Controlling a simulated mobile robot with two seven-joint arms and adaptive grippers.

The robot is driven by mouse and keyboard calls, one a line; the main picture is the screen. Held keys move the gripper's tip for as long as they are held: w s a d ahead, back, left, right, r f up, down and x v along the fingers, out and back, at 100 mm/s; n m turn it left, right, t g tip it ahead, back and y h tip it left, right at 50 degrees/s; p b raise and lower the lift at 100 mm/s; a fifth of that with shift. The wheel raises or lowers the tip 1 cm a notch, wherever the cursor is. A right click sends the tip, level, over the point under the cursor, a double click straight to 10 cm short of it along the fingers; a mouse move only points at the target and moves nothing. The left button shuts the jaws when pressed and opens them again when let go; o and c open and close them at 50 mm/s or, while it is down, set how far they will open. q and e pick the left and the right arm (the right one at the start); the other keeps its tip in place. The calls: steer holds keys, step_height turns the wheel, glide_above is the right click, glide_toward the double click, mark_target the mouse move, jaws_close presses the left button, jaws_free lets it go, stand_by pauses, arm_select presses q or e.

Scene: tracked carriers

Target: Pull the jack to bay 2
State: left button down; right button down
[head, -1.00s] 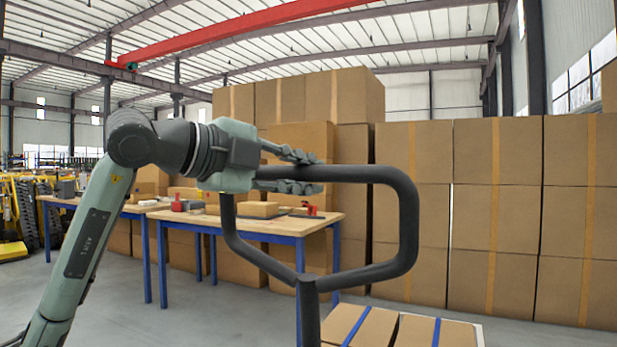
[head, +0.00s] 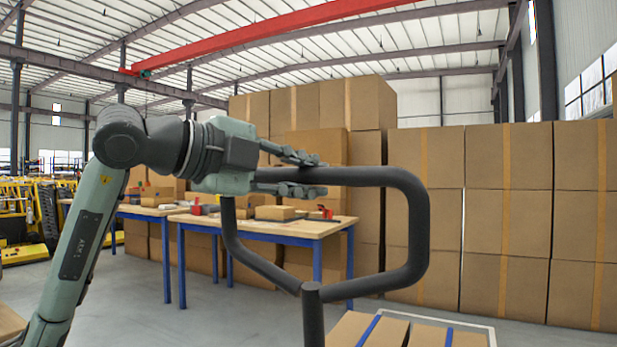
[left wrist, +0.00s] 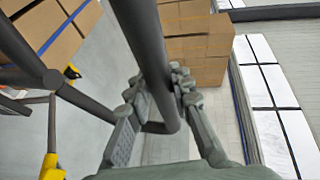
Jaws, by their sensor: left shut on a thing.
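The jack's handle (head: 417,225) is a dark grey closed loop on a post (head: 312,320), upright in the head view. My left gripper (head: 322,182) is shut on the upper left of the loop's top bar. In the left wrist view, the handle bar (left wrist: 150,55) runs between the fingers of my left gripper (left wrist: 158,88). Cartons with blue straps (head: 385,333) show low behind the handle post; whether they ride on the jack is hidden. The jack's forks are out of view. No bay marked 2 can be made out. My right gripper is not in view.
A wooden-topped table with blue legs (head: 300,228) stands behind the handle, with small items on it. Tall carton stacks (head: 505,220) wall off the right and back. Yellow equipment (head: 15,255) stands at the far left. Grey floor (head: 215,318) is open at lower left.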

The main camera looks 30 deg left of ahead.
arm_select(q)
steer(key=c, duration=1.3)
jaws_free()
steer(key=shift+s, duration=0.1)
steer(key=v, duration=1.2)
